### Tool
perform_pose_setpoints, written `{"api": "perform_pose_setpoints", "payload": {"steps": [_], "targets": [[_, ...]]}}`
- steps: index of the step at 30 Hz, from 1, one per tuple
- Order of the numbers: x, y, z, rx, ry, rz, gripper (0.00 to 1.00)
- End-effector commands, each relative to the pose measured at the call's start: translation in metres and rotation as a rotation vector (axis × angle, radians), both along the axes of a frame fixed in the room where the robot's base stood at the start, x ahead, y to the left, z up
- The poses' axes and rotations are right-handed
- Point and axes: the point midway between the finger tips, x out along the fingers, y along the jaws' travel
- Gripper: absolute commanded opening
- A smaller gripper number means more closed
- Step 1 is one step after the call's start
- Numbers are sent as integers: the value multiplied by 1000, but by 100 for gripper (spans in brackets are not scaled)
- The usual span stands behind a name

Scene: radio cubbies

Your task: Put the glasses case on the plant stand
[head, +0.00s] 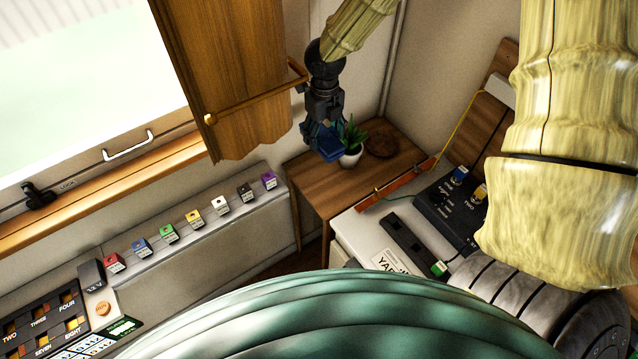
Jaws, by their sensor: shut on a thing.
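My gripper (318,138) is near the top middle of the head view, pointing down over the left part of a small wooden table, which looks like the plant stand (333,186). It is shut on a dark blue object, which looks like the glasses case (330,153). The case appears above the stand's top, just left of a potted plant; I cannot tell whether it touches the stand or the pot. My fingers hide part of the case.
The potted plant (351,150) and a round brown dish (382,144) stand on the wooden top. A wooden curtain or panel (225,80) with a rail hangs at the left. A ledge (190,226) with several coloured blocks and a white cabinet (378,240) with black devices flank the stand.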

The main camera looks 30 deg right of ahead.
Motion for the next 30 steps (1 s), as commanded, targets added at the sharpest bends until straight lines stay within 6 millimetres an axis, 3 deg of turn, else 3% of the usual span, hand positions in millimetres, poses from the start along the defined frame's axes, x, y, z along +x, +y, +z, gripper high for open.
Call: {"api": "perform_pose_setpoints", "payload": {"steps": [16, 30], "targets": [[1, 1, -28, 0, -1, 2, 36], [1, 2, -84, 0, -1, 3, 36]]}}
